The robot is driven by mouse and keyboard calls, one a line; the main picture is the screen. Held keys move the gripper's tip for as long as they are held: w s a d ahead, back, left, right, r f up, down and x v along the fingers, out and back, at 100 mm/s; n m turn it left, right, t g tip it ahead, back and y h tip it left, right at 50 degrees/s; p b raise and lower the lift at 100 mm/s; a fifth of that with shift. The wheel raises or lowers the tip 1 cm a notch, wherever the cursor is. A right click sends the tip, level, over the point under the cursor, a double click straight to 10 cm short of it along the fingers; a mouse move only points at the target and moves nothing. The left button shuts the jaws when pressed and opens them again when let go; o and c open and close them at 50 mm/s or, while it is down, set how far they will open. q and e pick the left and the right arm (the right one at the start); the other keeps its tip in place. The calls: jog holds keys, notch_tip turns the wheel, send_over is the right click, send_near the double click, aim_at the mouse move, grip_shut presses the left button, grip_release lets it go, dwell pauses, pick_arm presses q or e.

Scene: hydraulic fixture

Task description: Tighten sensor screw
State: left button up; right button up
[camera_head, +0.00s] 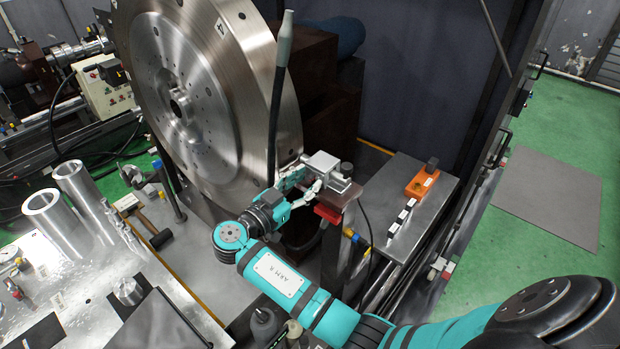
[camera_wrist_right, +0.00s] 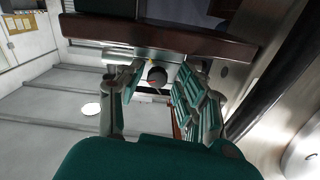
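A silver block (camera_head: 322,162), apparently the sensor, sits on a bracket beside the large steel disc in the head view. A dark round knob (camera_wrist_right: 157,76) with a red mark, possibly the sensor screw, shows in the right wrist view. My right gripper (camera_head: 304,181) reaches the near left side of the block. In the wrist view its fingers (camera_wrist_right: 158,82) stand apart, one on each side of the knob, with visible gaps. The gripper appears open and empty. In the head view the gripper hides the knob's near side. My left gripper is not in view.
The large steel disc (camera_head: 220,90) stands close to the left of my right gripper. A grey bench (camera_head: 408,205) with an orange box (camera_head: 422,183) lies to the right. A hammer (camera_head: 156,236) lies on the left.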

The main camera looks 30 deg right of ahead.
jog(key=shift+s+d+r, duration=0.1)
jog(key=shift+d, duration=0.05)
jog(key=shift+s+a+b, duration=0.2)
jog(key=shift+a+b, duration=0.2)
jog(key=shift+a, duration=0.25)
jog(key=shift+s+a, duration=0.2)
jog(key=shift+a, duration=0.3)
jog(key=shift+n, duration=0.3)
jog(key=n, duration=0.2)
jog(key=shift+n, duration=0.3)
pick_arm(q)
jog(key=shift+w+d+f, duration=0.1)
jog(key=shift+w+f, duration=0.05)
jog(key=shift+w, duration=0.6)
